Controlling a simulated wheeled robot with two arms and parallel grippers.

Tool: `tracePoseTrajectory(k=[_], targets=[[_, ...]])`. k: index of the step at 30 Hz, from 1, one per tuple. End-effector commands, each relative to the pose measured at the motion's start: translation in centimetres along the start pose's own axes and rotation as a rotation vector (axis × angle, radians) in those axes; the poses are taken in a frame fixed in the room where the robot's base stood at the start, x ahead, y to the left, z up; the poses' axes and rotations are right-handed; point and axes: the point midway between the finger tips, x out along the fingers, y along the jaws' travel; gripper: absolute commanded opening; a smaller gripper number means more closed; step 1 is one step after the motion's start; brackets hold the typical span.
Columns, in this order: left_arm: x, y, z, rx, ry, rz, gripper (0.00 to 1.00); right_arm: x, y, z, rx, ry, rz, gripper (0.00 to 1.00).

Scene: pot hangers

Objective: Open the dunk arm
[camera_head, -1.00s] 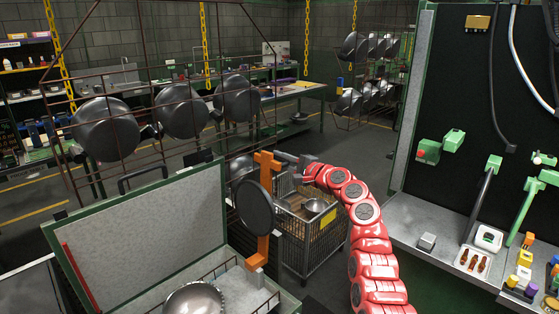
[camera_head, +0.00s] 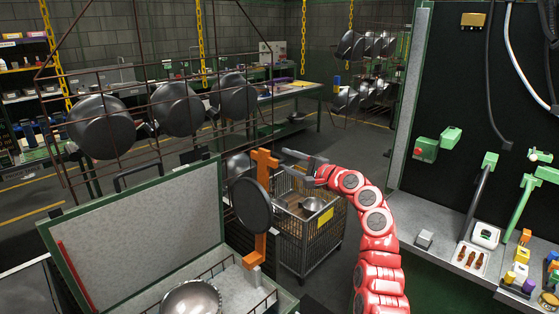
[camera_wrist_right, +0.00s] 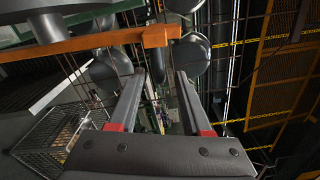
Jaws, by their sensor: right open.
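The dunk arm appears to be the upright orange bar (camera_head: 262,181) with a dark round disc (camera_head: 252,205) on its left side, above the tank's right edge. Its upper end has a short crosspiece. In the right wrist view the orange bar (camera_wrist_right: 105,41) runs across, just beyond the fingertips. My right gripper (camera_head: 287,159) is open and empty, a little to the right of the bar's top and apart from it in the head view. Its two fingers (camera_wrist_right: 160,77) are spread in the wrist view. My left gripper is not in view.
An open tank with a raised grey lid (camera_head: 150,240) stands at left, a metal bowl (camera_head: 191,298) in it. A wire cart (camera_head: 318,240) is behind the orange bar. Dark pans (camera_head: 178,109) hang on a rack. A control bench (camera_head: 430,225) is at right.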

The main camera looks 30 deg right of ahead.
Motion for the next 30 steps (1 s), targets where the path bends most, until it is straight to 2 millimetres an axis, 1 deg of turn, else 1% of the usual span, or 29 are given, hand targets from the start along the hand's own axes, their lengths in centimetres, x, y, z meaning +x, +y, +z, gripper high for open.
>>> tracePoseTrajectory(k=[1,2,3,5,6,9,12,15,18,21,30], targets=[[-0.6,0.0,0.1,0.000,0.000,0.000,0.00,-1.1,0.4,-0.2,0.000,0.002,-0.002,0.48],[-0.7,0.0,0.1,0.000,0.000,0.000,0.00,-1.7,0.3,-0.2,-0.002,0.004,-0.003,0.48],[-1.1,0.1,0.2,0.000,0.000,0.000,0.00,-2.9,0.2,-0.2,-0.004,0.004,-0.006,0.48],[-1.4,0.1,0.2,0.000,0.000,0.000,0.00,-4.3,0.4,-0.2,-0.002,0.004,-0.002,0.48],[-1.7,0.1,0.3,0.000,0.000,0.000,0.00,-5.5,0.3,-0.3,-0.003,0.006,-0.005,0.48],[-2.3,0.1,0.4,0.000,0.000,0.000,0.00,-8.0,0.3,-0.2,-0.001,0.005,-0.003,0.48],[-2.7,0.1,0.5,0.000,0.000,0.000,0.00,-10.1,0.2,-0.1,-0.003,0.004,-0.001,0.48],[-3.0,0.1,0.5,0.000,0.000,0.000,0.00,-11.5,0.1,-0.1,0.000,0.003,-0.001,0.48],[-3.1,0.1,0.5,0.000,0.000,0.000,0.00,-12.5,0.0,-0.1,-0.001,0.002,-0.001,0.48],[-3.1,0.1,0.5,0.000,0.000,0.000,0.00,-12.9,0.0,0.0,-0.001,0.001,0.000,0.48],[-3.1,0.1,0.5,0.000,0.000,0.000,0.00,-12.9,0.0,0.0,0.000,0.000,0.001,0.48]])
